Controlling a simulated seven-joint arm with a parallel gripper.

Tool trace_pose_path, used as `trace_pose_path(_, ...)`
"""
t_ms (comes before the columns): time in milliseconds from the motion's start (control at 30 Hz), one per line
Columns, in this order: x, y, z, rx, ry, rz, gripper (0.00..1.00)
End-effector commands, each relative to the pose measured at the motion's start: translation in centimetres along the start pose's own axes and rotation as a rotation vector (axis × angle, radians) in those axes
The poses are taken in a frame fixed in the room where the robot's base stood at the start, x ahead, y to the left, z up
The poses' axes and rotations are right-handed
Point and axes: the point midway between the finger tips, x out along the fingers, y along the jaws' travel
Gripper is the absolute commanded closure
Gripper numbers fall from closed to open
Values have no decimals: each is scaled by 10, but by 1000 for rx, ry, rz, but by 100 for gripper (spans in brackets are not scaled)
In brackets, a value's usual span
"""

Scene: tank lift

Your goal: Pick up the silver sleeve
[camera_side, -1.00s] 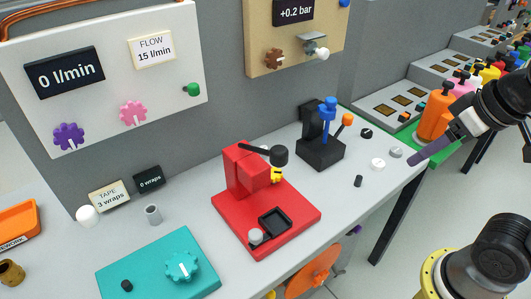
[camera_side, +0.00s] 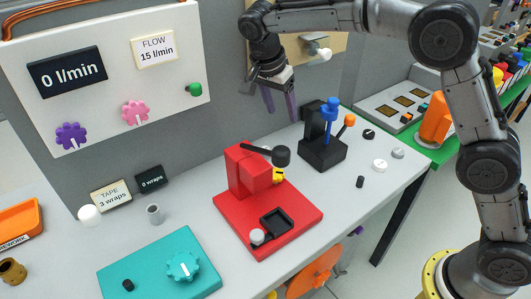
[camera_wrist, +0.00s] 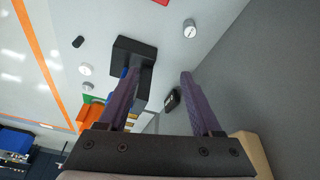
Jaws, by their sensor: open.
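The silver sleeve (camera_side: 154,214), a small grey hollow tube, stands upright on the grey bench at the left in the side view. It is between the tape signs and the red press. My gripper (camera_side: 280,103) has two purple fingers. It hangs pointing down in the air near the back wall, well to the right of the sleeve and above it. The fingers are apart with nothing between them, as the wrist view also shows (camera_wrist: 161,78). I cannot make out the sleeve in the wrist view.
The red press (camera_side: 300,215) stands between gripper and sleeve. A black stand (camera_side: 322,152) with blue and orange knobs is right of it. A teal box (camera_side: 150,280) lies in front of the sleeve, a white ball (camera_side: 89,215) to its left. The white panel (camera_side: 120,110) rises behind.

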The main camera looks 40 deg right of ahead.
Motion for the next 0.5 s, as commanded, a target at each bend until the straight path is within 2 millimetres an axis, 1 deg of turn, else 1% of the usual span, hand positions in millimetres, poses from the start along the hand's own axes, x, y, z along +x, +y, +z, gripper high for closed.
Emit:
trace_pose_path(33,13,-15,11,48,16,20,34)
trace_pose_path(100,26,-29,21,119,41,39,34)
trace_pose_path(200,42,-43,33,200,69,57,34)
trace_pose_path(333,53,-52,42,261,91,67,34)
trace_pose_path(500,66,-54,43,281,98,71,34)
